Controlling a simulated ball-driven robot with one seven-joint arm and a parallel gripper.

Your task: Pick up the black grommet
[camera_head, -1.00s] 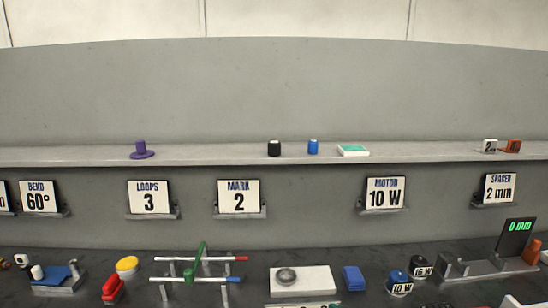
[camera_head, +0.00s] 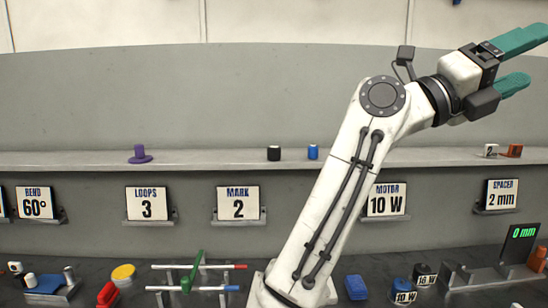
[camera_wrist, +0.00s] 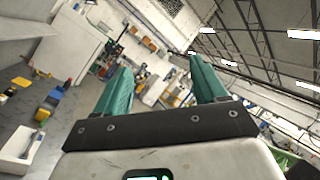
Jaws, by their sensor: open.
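A small black cylinder (camera_head: 273,153) stands upright on the back shelf, left of a blue one. I cannot tell whether it is the black grommet, and I see no clear ring shape. My gripper (camera_head: 530,58) has green fingers. It is raised high at the upper right, well above the shelf and pointing right. In the wrist view my gripper (camera_wrist: 158,68) is open with nothing between its fingers, facing the far room and ceiling. My arm hides part of the shelf and bench.
Below are label cards, a rack with rods (camera_head: 195,268), a blue block (camera_head: 355,287) and motors (camera_head: 403,290) on the dark bench.

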